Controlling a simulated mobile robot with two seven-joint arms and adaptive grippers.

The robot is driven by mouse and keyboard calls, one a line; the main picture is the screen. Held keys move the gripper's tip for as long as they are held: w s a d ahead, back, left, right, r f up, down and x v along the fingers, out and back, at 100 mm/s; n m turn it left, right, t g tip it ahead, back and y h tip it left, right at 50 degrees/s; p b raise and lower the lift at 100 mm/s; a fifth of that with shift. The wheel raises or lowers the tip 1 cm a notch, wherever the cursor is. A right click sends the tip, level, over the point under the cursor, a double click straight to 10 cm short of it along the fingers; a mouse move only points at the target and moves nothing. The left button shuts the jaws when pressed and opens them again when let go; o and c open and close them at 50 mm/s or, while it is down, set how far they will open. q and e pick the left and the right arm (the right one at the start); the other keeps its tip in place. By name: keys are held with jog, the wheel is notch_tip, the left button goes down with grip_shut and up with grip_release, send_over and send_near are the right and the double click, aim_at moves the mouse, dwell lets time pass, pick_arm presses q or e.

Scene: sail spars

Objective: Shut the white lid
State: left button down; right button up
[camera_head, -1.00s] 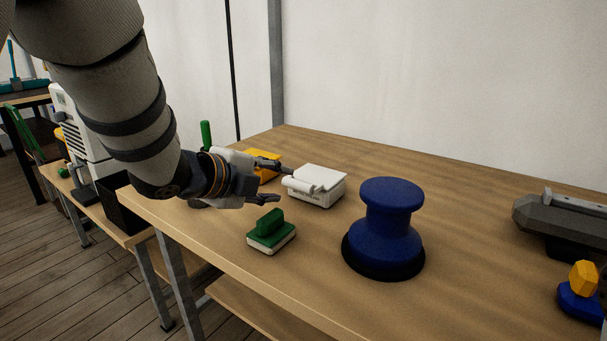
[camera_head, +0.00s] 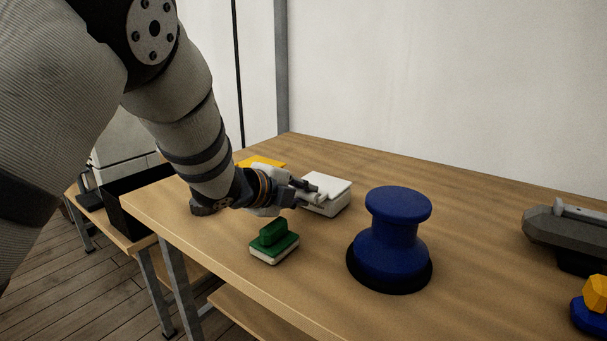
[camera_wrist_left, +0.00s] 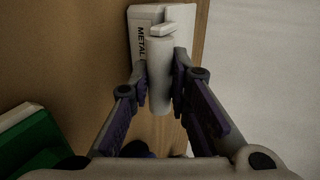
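The white box (camera_head: 328,206) stands on the wooden table, with its white lid (camera_head: 330,184) lying roughly flat on top. I cannot tell whether a gap remains under the lid. In the left wrist view, the box's lettered side (camera_wrist_left: 143,45) and a pale cylindrical handle (camera_wrist_left: 160,80) show. My left gripper (camera_head: 308,191) is at the box's near left side. Its fingers (camera_wrist_left: 162,85) sit close against both sides of the handle and look shut on it. In the head view the gripper hides most of the handle. My right gripper is not in view.
A green-and-white block (camera_head: 274,243) lies close in front of the left gripper. A large blue knob-shaped object (camera_head: 392,240) stands to the right of the box. A yellow object (camera_head: 262,161) is partly hidden behind my arm. Bare table lies behind the blue object.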

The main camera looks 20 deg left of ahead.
pick_arm(q)
jog(key=shift+w+r+p, duration=0.15)
jog(key=shift+r+p, duration=0.15)
jog(key=shift+r, duration=1.35)
jog(key=shift+f, duration=0.1)
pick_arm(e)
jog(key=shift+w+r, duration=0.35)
